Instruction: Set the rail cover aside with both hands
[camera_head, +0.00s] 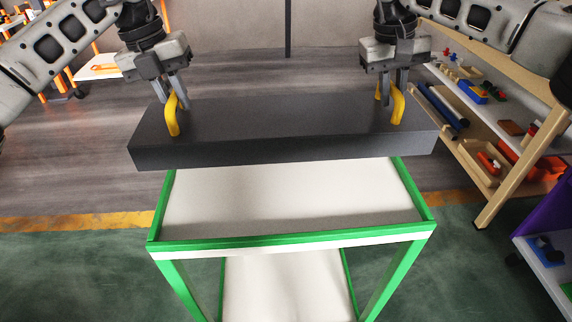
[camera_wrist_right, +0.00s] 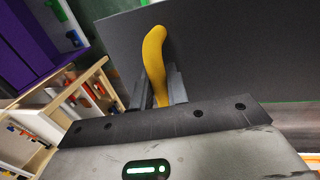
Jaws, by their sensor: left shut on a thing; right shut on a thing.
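The rail cover (camera_head: 280,125) is a long dark grey block with a yellow handle near each end. In the head view it is held level over the far part of a green-framed cart (camera_head: 290,242); I cannot tell the exact gap. My left gripper (camera_head: 177,103) is shut on the left yellow handle (camera_head: 171,116). My right gripper (camera_head: 394,100) is shut on the right yellow handle (camera_head: 398,105). The right wrist view shows that handle (camera_wrist_right: 155,60) between the fingers, with the dark cover (camera_wrist_right: 230,50) behind it. The cover hides the cart's far edge.
The cart's white top (camera_head: 290,200) is bare where visible, with a lower shelf (camera_head: 285,285) below. A wooden shelf rack (camera_head: 490,205) with small parts stands at the right, close to the cover's right end. A purple-sided unit (camera_head: 545,215) is at the far right. Floor at left is open.

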